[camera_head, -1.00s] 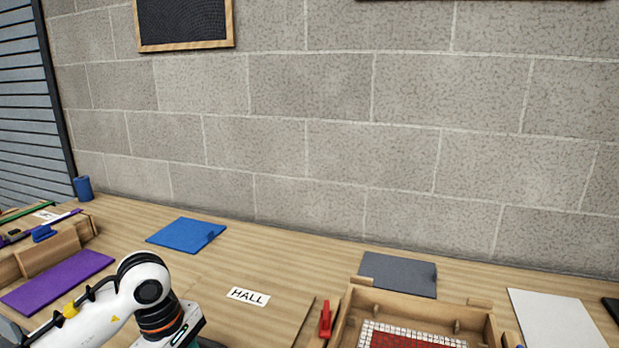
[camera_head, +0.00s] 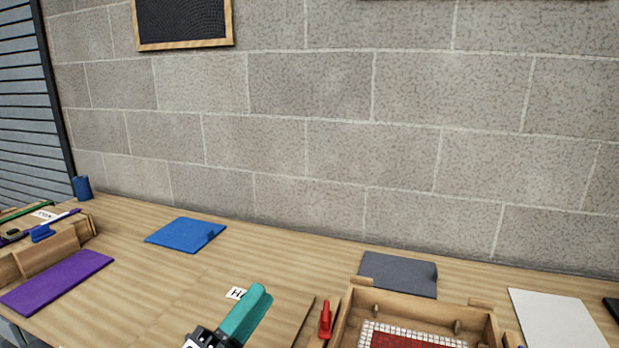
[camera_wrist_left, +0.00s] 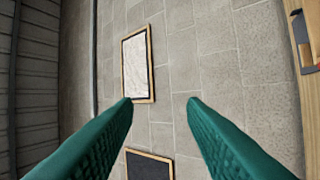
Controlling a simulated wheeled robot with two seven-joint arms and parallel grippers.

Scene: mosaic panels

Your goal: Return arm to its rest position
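My left gripper (camera_head: 246,314) shows at the bottom of the head view, in front of the HALL label (camera_head: 236,293) and covering most of it. In the left wrist view its two green fingers (camera_wrist_left: 160,102) stand wide apart with nothing between them but the wall behind. It is open and empty. In the head view only one green finger shows clearly, pointing up and to the right. Most of the left arm is below the picture. My right gripper is in neither view.
A wooden tray (camera_head: 341,330) with a red and white mosaic panel (camera_head: 410,338) stands right of the gripper, a red clamp-like object (camera_head: 325,320) beside it. Blue (camera_head: 185,234), purple (camera_head: 55,283), grey (camera_head: 398,274) and white (camera_head: 555,320) sheets lie on the table. A block wall (camera_head: 330,150) stands behind.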

